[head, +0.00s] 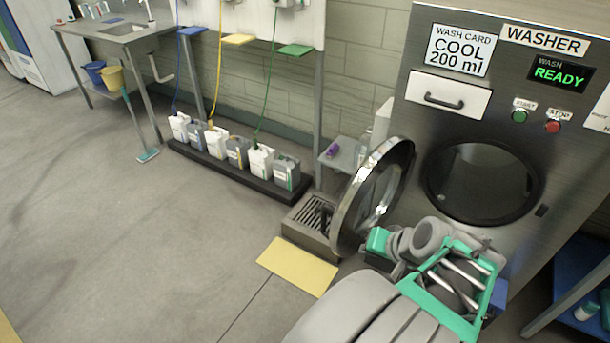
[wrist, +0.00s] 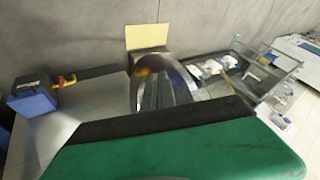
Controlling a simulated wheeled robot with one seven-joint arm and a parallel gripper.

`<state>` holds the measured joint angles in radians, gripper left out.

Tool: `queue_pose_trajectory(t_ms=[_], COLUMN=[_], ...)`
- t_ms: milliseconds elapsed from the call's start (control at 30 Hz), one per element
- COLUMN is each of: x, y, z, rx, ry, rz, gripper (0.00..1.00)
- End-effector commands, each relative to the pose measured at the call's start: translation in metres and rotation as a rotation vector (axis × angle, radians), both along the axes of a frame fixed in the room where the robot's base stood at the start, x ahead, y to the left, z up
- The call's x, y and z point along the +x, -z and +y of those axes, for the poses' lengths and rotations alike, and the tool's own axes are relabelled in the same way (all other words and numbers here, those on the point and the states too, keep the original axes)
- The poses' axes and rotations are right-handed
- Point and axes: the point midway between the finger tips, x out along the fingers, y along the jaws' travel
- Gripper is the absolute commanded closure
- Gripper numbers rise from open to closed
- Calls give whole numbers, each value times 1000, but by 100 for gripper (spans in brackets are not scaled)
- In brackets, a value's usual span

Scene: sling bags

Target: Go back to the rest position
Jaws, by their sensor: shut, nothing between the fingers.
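My arm (head: 370,310) reaches in from the bottom of the head view, in front of the washer (head: 430,100). My gripper (head: 378,241) shows as a small green end at the open round washer door (head: 405,155); whether it touches the door cannot be told. The gripper is shut and holds nothing. A green surface with a black edge fills the bottom of the wrist view, close to the camera. Beyond it the washer door (wrist: 165,90) stands on edge.
A floor drain (head: 310,222) and a yellow mat (head: 297,267) lie left of the door. Several jugs (head: 237,152) stand on a low black platform along the wall. A blue shelf (head: 575,285) is at the right. Open floor lies to the left.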

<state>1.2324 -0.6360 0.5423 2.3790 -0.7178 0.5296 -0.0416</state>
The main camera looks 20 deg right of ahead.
Motion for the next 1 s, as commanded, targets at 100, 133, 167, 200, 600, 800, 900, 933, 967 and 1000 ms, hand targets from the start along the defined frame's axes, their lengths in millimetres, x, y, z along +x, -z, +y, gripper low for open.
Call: queue_pose_trajectory(t_ms=[100, 133, 167, 200, 600, 800, 900, 933, 967, 1000], x=[11, 14, 17, 21, 26, 22, 22, 22, 22, 22], y=[-5, -7, -10, -13, -69, -75, -75, -75, -75, -75], z=[25, 33, 43, 56, 173, 184, 184, 183, 183, 183], rx=[-34, -49, -66, -91, -335, -357, -356, -356, -356, -356], ry=[-110, -148, -188, -241, -623, -651, -650, -650, -651, -651], rz=[65, 89, 113, 146, 310, 319, 319, 319, 318, 318], gripper=[100, 100, 100, 100, 100, 100, 100, 100, 100, 100])
